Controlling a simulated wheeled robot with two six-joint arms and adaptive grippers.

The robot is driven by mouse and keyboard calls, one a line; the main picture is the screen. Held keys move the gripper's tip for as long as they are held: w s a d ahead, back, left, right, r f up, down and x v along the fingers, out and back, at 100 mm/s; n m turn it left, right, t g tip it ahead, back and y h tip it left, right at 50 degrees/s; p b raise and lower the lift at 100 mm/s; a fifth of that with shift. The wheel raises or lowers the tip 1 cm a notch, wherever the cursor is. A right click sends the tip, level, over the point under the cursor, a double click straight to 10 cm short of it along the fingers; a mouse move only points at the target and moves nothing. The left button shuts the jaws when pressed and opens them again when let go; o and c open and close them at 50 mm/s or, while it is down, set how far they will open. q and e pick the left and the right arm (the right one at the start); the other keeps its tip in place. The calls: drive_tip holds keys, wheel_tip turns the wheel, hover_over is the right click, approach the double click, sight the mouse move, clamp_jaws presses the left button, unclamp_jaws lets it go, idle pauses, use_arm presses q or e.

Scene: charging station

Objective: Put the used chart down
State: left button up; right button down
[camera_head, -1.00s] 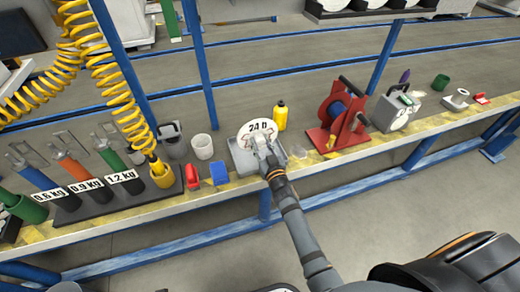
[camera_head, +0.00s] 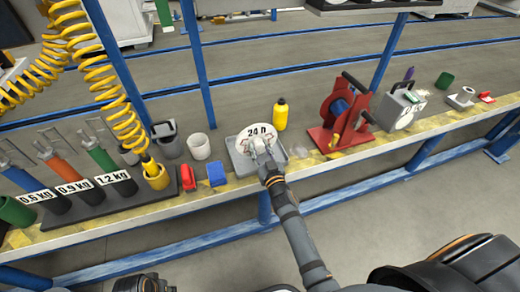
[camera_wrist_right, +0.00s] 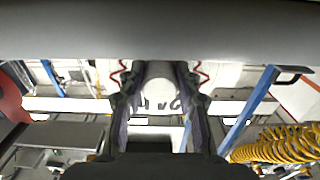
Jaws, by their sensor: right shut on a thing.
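The used chart is a white disc (camera_head: 258,131) marked "24 h" with reddish lines. It is over a grey tray (camera_head: 235,168) on the bench. My right gripper (camera_head: 263,156) is shut on its near edge. I cannot tell whether the disc touches the tray. In the right wrist view, a pale round patch (camera_wrist_right: 159,95) shows between the two dark fingers. A dark part (camera_head: 145,284) at the bottom edge of the head view may be my left gripper; its jaws are hidden.
Left of the tray stand a blue block (camera_head: 216,173), a red item (camera_head: 188,178) and a white cup (camera_head: 199,147). A yellow bottle (camera_head: 280,115) stands behind it. A red reel stand (camera_head: 325,132) is on the right. A yellow coiled hose (camera_head: 105,75) hangs at the left.

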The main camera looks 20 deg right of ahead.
drive_tip(key=shift+f, duration=0.15)
drive_tip(key=c, duration=0.9)
unclamp_jaws()
drive_tip(key=shift+c, duration=0.2)
use_arm(q)
drive_tip(key=shift+d+r, duration=0.1)
drive_tip(key=shift+r, duration=0.25)
use_arm(e)
drive_tip(key=shift+r, duration=0.25)
use_arm(q)
wheel_tip(320, 180, down, 6)
drive_tip(key=a+p, duration=0.1)
drive_tip(key=p, duration=0.1)
drive_tip(key=shift+s+a+f, duration=0.25)
use_arm(e)
drive_tip(key=s, duration=1.2)
drive_tip(key=shift+d, duration=0.2)
drive_tip(key=shift+f, duration=0.15)
